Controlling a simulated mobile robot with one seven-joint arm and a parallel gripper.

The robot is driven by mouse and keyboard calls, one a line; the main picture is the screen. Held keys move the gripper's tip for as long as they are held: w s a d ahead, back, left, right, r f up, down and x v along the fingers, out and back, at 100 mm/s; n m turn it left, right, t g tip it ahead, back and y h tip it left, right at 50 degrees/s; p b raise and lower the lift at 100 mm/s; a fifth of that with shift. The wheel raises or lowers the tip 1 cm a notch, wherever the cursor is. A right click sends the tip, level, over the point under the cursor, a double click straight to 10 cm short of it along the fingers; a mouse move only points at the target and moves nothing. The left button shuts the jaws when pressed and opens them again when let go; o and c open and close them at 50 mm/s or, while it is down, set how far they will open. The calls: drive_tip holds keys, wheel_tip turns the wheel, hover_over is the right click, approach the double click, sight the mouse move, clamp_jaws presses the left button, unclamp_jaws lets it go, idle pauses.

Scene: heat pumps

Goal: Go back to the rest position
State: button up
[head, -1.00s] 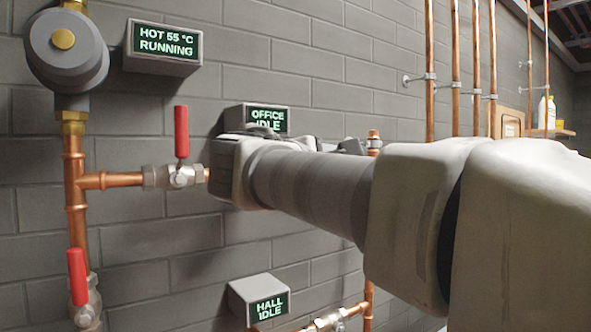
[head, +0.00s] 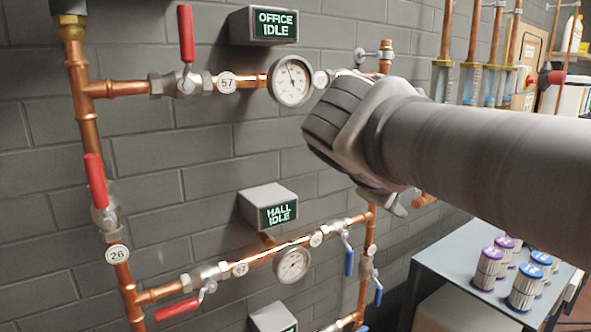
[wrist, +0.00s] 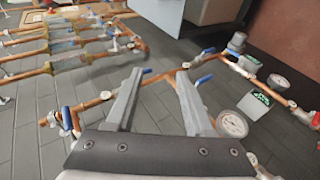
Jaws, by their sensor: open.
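My gripper (wrist: 156,105) shows in the wrist view with its two fingers spread apart and nothing between them. It points past the copper pipework on the grey brick wall. In the head view my arm reaches in from the right and its wrist end covers part of the pipes right of the upper gauge; the fingers are mostly hidden there. The upper gauge (head: 290,81) and the red-handled valve (head: 187,50) are left of the wrist. The OFFICE IDLE display (head: 277,24) is above, and the HALL IDLE display (head: 268,208) is below.
A grey cart (head: 452,262) with several cylindrical filters (head: 488,268) stands at the lower right, below my arm. A lower pipe run carries a second gauge (head: 292,265) and blue-handled valves (head: 348,262). Vertical pipes (head: 471,50) and a shelf are at the right back.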

drive_tip(key=s+a+f+m+g+y, duration=0.25)
drive_tip(key=s+f+m+y, duration=0.55)
drive_tip(key=s+f, duration=0.8)
wheel_tip(320, 180, up, 12)
drive_tip(key=w+h+p, duration=0.1)
drive_tip(key=p, duration=1.2)
drive_tip(key=shift+w+d+f+g, duration=0.2)
drive_tip(key=shift+w+f+g, duration=0.05)
drive_tip(key=shift+w+g, duration=0.1)
drive_tip(key=shift+d, duration=0.1)
